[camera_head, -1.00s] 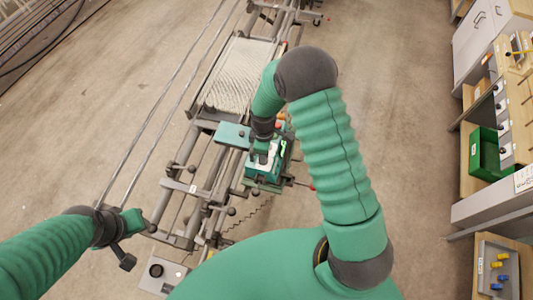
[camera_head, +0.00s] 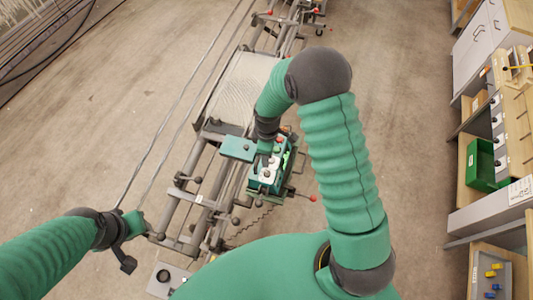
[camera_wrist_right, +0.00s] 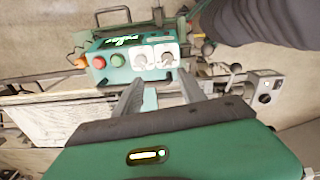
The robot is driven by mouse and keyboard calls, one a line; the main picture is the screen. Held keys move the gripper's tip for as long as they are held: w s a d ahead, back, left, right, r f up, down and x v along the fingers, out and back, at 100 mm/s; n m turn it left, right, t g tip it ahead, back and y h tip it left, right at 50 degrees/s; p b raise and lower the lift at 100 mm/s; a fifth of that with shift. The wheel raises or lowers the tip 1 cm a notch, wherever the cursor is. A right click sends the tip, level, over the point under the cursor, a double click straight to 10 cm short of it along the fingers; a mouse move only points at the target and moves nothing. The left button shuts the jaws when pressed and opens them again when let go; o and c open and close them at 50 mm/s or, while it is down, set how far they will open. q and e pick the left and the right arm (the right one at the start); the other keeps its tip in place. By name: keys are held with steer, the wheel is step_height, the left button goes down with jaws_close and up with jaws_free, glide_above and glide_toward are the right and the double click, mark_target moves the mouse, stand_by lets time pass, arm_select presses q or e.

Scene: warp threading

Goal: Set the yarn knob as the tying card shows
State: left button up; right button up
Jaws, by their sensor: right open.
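A green control box (camera_wrist_right: 115,72) shows in the right wrist view. It carries a red button, a green button and two white plates, each with a grey knob: a left knob (camera_wrist_right: 141,59) and a right knob (camera_wrist_right: 167,57). Which one is the yarn knob I cannot tell. My right gripper (camera_wrist_right: 160,85) is open and empty, its fingers just short of the knobs. In the head view the box (camera_head: 268,184) lies under my right gripper. My left gripper (camera_head: 132,224) is beside the frame's near end; its jaws are unclear. No tying card is readable.
A grey machine frame (camera_head: 190,205) with rails runs away from me. A separate grey box (camera_wrist_right: 265,88) with a black knob shows right in the wrist view. Shelves with a green bin (camera_head: 480,165) and a tray (camera_head: 491,275) stand at the right. Open floor lies between.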

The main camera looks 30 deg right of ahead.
step_height(320, 180, up, 10)
steer(key=p, duration=0.6)
steer(key=shift+a+f+p, duration=0.15)
steer(key=shift+f+p, duration=0.1)
steer(key=shift+p, duration=0.1)
step_height(320, 180, up, 17)
steer(key=b, duration=0.5)
steer(key=shift+b, duration=0.4)
